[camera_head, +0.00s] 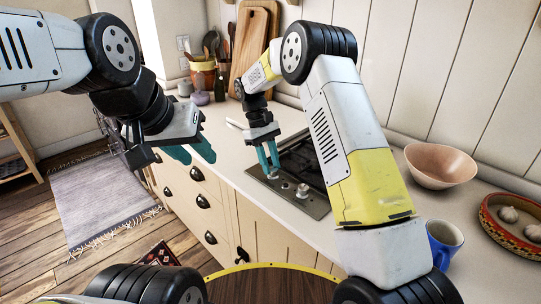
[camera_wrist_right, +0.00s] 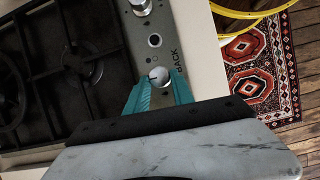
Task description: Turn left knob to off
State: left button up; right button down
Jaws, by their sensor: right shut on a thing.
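The gas stove (camera_head: 318,203) is set into the counter, with metal knobs along its front strip. The left knob (camera_head: 272,174) also shows in the right wrist view (camera_wrist_right: 159,77), as a round silver knob beside the word BACK. My right gripper (camera_head: 270,170) reaches down to it. In the wrist view its teal fingers (camera_wrist_right: 160,92) stand on either side of the knob, shut on it. The other knob (camera_head: 302,190) stands to the right and is free. My left gripper (camera_head: 190,154) is open and empty, away from the stove, in front of the drawers.
A pink bowl (camera_head: 440,165), a blue mug (camera_head: 444,240) and a red patterned basket (camera_head: 518,215) stand on the counter to the right. Cutting boards (camera_head: 250,45) and a utensil pot (camera_head: 203,73) stand at the back. Drawers (camera_head: 200,200) lie below the counter.

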dwell(0.3)
jog(key=c, duration=1.1)
grip_release()
jog(key=v, duration=0.8)
